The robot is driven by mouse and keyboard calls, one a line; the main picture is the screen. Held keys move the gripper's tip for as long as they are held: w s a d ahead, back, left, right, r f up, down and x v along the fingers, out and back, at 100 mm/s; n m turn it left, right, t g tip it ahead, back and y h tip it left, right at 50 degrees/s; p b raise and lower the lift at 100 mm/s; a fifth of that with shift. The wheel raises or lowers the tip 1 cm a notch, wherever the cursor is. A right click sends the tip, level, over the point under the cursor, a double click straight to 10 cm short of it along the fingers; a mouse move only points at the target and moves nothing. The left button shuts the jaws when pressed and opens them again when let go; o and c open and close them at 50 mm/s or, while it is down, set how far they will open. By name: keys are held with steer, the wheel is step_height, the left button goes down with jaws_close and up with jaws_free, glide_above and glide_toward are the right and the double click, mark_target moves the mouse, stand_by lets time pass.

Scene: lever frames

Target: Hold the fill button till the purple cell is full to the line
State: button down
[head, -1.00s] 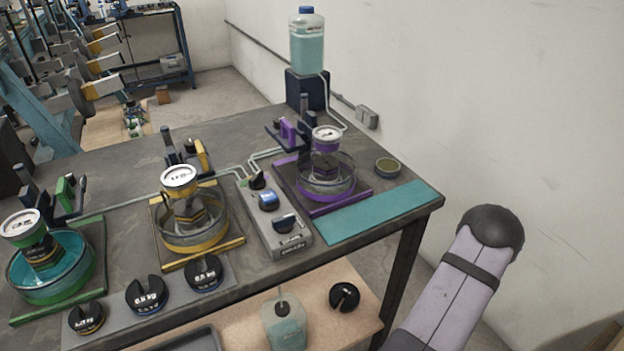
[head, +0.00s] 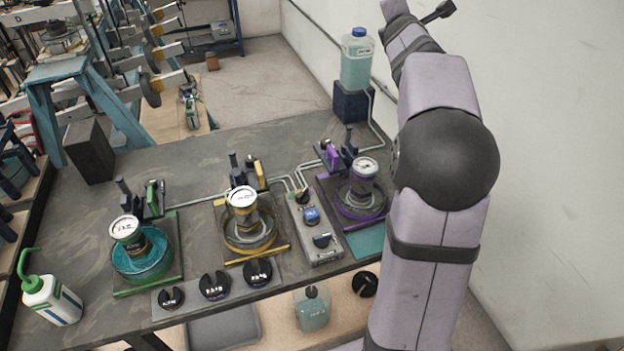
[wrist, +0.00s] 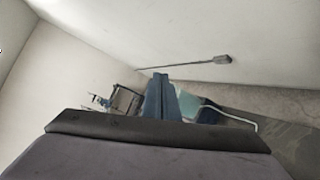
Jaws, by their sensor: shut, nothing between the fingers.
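The purple cell (head: 362,213) is a round clear-walled dish with a purple ring, at the right of the bench in the head view. A white-faced dial (head: 365,168) stands in it. Its liquid level and fill line are too small to make out. The grey control box (head: 318,248) left of it carries a blue button (head: 311,215) and two dark controls; I cannot read which is marked fill. My gripper (wrist: 160,97) shows in the wrist view with its blue fingers together and empty, pointing toward the wall and reservoir, apart from the button and cell.
The yellow cell (head: 248,242) and green cell (head: 142,262) stand to the left, with several black weights (head: 215,285) in front. The teal reservoir bottle (head: 356,65) stands on a dark block at the back. A wash bottle (head: 50,300) is at far left. My arm hides the bench's right end.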

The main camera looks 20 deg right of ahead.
steer(key=s+a+r+n+t+p, duration=0.1)
steer(key=a+r+n+p, duration=0.15)
steer(key=a+r, duration=0.4)
steer(key=s+a+r+n+p, duration=0.15)
steer(key=a+r+n, duration=0.25)
steer(key=r, duration=0.5)
steer(key=s+a+f+m+g+y, duration=0.1)
steer(key=s+a+f+m+g, duration=0.15)
steer(key=f, duration=0.45)
steer(key=s+a+f+m+g+y, duration=0.1)
steer(key=f+g, duration=0.2)
steer(key=f, duration=0.4)
steer(key=s+a+f+m+g+y, duration=0.1)
steer(key=s+f+g, duration=0.15)
steer(key=f, duration=0.55)
steer(key=s+a+f+m+g+y+b, duration=0.1)
steer(key=s+a+f+g+y, duration=0.4)
steer(key=s+a+f, duration=0.5)
steer(key=s+a+g, duration=0.1)
steer(key=a, duration=0.2)
steer(key=shift+a+f, duration=0.1)
